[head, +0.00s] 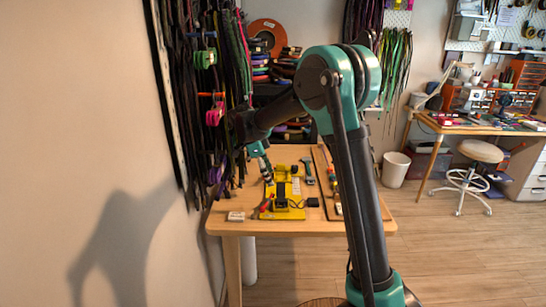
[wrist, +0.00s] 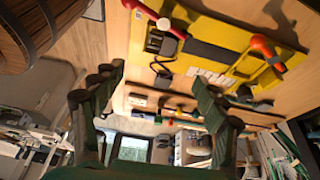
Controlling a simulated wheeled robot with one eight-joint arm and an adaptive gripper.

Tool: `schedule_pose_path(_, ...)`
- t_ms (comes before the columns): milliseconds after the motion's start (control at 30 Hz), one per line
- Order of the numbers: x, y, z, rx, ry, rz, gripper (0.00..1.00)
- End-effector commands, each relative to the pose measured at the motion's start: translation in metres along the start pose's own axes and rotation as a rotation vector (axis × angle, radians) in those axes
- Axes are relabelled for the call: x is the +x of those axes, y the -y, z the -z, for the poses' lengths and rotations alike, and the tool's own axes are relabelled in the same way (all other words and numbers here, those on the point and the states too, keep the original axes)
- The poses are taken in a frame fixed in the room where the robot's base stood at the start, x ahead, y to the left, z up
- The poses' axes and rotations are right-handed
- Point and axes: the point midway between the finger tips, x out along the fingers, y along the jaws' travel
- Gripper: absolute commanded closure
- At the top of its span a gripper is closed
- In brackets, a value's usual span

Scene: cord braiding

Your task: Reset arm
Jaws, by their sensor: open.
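My gripper (head: 268,180) is above the wooden table's left part, at the yellow braiding board (head: 284,214), pointing down; it is small in the head view. In the wrist view my gripper's two dark fingers (wrist: 158,92) are spread wide apart with nothing between them. The yellow board (wrist: 215,40) lies beyond the fingertips in the wrist view, with a black clamp, a red-and-white handle at its left and a red lever at its right. I cannot tell the exact gap between the fingers and the board. My arm covers part of the table's right side in the head view.
The wooden table (head: 240,228) also holds a small dark block (head: 313,202), a hammer-like tool (head: 307,170) and a pale block (head: 236,216). Cords hang on the left wall (head: 200,90). A white bin (head: 394,169) and stool (head: 480,152) stand right; the floor between is clear.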

Motion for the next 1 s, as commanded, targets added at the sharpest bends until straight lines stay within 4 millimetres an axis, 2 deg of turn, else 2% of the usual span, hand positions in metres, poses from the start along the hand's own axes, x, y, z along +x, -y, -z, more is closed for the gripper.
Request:
schedule_pose_path(167,0.015,-0.024,0.040,-0.164,0.056,0.023,0.27)
schedule_pose_path(300,0.030,-0.051,0.072,-0.338,0.106,0.066,0.27)
schedule_pose_path(500,0.054,-0.095,0.110,-0.579,0.155,0.150,0.27)
schedule_pose_path(800,0.093,-0.170,0.149,-0.923,0.164,0.311,0.27)
schedule_pose_path(1000,0.122,-0.223,0.161,-1.139,0.122,0.427,0.27)
